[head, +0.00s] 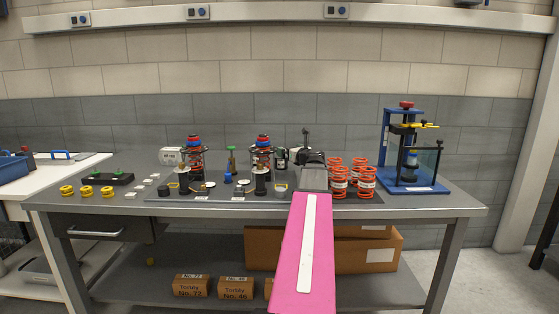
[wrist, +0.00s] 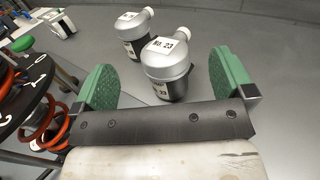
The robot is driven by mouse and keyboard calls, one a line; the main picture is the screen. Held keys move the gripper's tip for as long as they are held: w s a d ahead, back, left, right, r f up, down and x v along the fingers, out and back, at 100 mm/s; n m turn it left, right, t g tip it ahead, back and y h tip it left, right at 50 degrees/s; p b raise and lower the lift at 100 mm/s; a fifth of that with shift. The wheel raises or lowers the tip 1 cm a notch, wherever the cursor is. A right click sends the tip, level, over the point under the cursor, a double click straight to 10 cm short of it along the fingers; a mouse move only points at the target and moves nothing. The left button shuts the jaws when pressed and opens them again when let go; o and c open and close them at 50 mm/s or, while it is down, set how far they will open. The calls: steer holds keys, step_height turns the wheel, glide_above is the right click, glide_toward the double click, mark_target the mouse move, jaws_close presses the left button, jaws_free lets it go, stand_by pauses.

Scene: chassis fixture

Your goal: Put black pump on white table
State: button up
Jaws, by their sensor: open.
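My gripper (wrist: 162,72) is open, with its two green finger pads apart. A canister with a silver top, dark lower body and "No. 23" label (wrist: 168,64) shows between and beyond the pads, apart from them. A similar canister (wrist: 132,32) stands behind it. I cannot tell for sure which thing is the black pump; these dark-bodied canisters may be it. In the head view my gripper (head: 311,158) is over the grey workbench near the back, its fingers hard to see. A dark bottle (head: 281,157) shows just left of it. The white table (head: 84,163) is at the far left.
Red springs (head: 340,182) stand close right of my gripper. A blue press stand (head: 413,186) is at the bench's right end. Spring assemblies (head: 193,160) and small parts fill the middle and left. A blue bin (head: 12,169) sits on the white table, whose right part looks mostly clear.

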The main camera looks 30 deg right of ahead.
mark_target(281, 164)
step_height(281, 164, down, 3)
steer(key=shift+r, duration=0.15)
steer(key=shift+w, duration=3.7)
steer(key=c, duration=1.5)
